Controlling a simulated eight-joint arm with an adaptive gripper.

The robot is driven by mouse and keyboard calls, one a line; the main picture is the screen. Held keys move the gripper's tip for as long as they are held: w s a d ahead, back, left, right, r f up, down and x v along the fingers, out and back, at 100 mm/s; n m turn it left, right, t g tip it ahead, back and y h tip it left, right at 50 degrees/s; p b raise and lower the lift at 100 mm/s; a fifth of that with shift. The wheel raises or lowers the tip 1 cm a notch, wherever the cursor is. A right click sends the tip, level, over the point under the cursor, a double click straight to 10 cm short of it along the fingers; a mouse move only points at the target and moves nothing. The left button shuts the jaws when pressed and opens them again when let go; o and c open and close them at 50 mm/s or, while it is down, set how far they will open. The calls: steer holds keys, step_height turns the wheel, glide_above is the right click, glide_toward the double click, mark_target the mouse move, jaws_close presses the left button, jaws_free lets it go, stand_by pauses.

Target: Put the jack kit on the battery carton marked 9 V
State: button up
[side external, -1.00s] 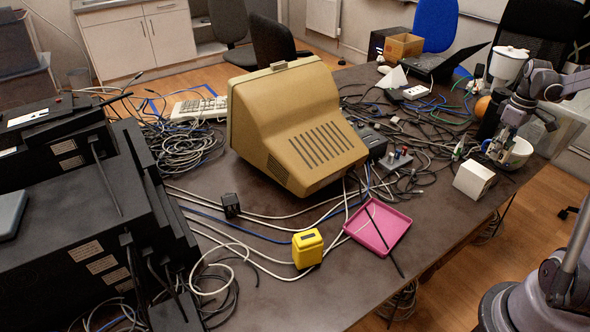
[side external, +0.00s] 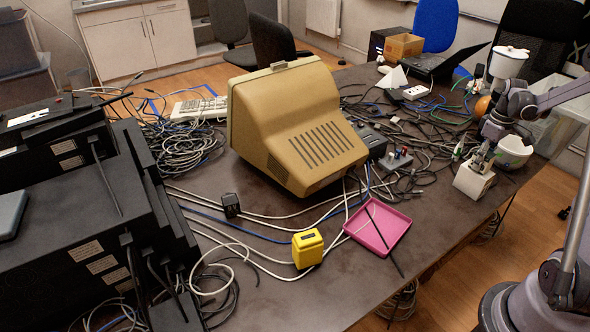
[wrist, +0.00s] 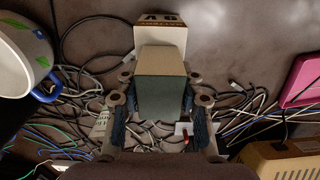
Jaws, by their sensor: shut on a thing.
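My gripper (side external: 483,156) is at the right of the table, over the battery carton, in the side view. It is shut on the jack kit (wrist: 161,82), a small box with a grey-green face between the fingers (wrist: 160,105) in the wrist view. The white battery carton (side external: 472,184) stands near the table's right edge. In the wrist view the carton (wrist: 160,38) shows upside-down "9 V" lettering, and the kit hides part of it. I cannot tell whether kit and carton touch.
A white bowl-like vessel (side external: 515,152) stands close behind my gripper; its patterned side shows in the wrist view (wrist: 22,55). Cables lie all around. A pink tray (side external: 378,228), yellow box (side external: 307,248) and beige monitor (side external: 295,125) are further left.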

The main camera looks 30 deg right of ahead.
steer(key=o, duration=1.2)
steer(key=shift+f, duration=0.1)
steer(key=shift+o, duration=0.2)
